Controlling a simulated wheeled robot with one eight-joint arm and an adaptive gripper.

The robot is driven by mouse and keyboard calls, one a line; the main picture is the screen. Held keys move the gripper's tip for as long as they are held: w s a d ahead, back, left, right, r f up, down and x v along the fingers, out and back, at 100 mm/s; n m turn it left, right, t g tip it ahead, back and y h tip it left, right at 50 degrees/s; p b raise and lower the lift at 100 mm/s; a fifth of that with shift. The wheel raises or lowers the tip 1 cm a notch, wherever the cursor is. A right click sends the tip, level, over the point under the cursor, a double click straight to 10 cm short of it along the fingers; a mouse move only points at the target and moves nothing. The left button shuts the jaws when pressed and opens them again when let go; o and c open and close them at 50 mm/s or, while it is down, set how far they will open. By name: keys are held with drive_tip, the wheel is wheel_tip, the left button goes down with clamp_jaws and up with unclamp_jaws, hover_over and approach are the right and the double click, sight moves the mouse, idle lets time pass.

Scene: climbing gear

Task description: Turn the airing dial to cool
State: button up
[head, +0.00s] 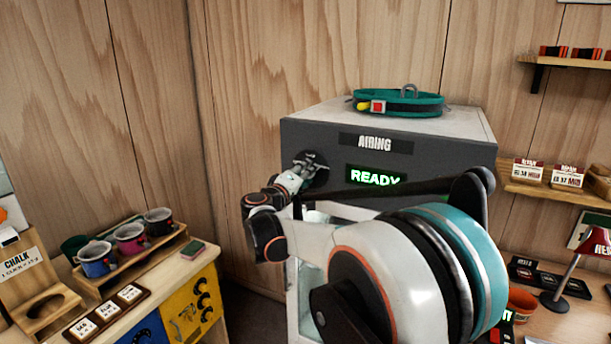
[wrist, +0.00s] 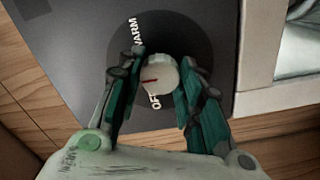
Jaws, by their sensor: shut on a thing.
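The white airing dial (wrist: 161,76) sits on a dark round plate on the cabinet front in the wrist view. Its red mark points to the left in that view, between the WARM (wrist: 138,30) and OFF (wrist: 155,97) labels. No cool label is readable; part of the plate is hidden by the fingers. My gripper (wrist: 165,70) is shut on the dial, with one green-padded finger on each side. In the head view my gripper (head: 306,166) is at the upper left of the grey airing cabinet (head: 440,152), and it largely hides the dial.
The cabinet carries an AIRING sign (head: 375,143) and a lit green READY display (head: 374,177). A teal harness belt (head: 398,102) lies on its top. A counter with mugs (head: 129,237) stands left; a red lamp (head: 575,265) stands right. My arm covers much of the cabinet's lower front.

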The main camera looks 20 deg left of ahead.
drive_tip(key=shift+f, duration=0.1)
drive_tip(key=o, duration=1.1)
drive_tip(key=s, duration=0.8)
drive_tip(key=s+a, duration=0.1)
drive_tip(key=s, duration=0.3)
